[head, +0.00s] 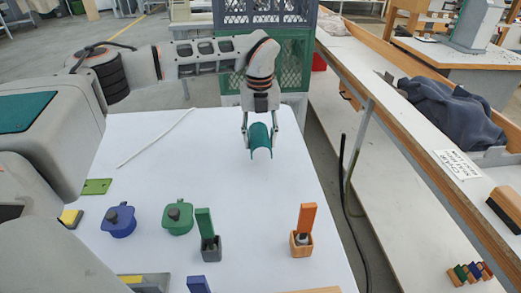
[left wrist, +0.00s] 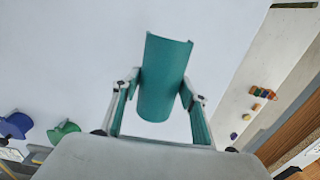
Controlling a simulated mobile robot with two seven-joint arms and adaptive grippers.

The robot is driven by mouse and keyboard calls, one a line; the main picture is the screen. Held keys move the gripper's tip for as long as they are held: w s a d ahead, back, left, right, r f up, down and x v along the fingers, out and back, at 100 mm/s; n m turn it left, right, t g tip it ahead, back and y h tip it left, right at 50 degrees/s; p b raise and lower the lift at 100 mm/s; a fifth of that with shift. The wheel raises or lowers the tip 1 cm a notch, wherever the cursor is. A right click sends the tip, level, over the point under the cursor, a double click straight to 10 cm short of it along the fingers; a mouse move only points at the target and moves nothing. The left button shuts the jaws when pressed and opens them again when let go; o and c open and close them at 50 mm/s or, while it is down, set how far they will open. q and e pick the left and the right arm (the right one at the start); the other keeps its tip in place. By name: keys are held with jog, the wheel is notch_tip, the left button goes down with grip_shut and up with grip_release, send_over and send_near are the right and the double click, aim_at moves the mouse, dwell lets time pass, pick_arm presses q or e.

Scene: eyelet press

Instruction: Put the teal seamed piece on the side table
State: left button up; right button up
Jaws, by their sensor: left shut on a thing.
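The teal piece (head: 260,140) is a curved, half-pipe shape. My left gripper (head: 259,146) is shut on it, with one finger on each side, and holds it over the far part of the white table (head: 240,185). The left wrist view shows the piece (left wrist: 164,75) between the two fingers, its hollow side partly facing the camera. The gap between the piece and the table is hard to judge. No seam can be made out. My right gripper is not in view.
A blue pot (head: 118,221), a green pot (head: 178,218), a grey block with a green lever (head: 210,243) and a wooden block with an orange lever (head: 302,240) stand nearer. A thin white rod (head: 155,138) lies left. Crates (head: 285,65) stand behind; a long bench (head: 400,140) runs right.

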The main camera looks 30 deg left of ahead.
aim_at(260, 158)
pick_arm(q)
notch_tip(260, 158, down, 4)
jog(key=shift+r+b, duration=0.15)
jog(key=shift+b, duration=0.15)
jog(key=shift+f, duration=0.3)
jog(key=shift+r, duration=0.15)
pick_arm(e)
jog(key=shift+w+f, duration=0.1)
pick_arm(q)
jog(key=o, duration=1.1)
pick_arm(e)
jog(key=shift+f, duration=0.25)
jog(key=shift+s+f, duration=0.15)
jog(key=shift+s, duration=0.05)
pick_arm(q)
notch_tip(260, 158, up, 11)
jog(key=shift+r+p, duration=0.1)
jog(key=shift+p, duration=1.1)
jog(key=shift+r, duration=0.35)
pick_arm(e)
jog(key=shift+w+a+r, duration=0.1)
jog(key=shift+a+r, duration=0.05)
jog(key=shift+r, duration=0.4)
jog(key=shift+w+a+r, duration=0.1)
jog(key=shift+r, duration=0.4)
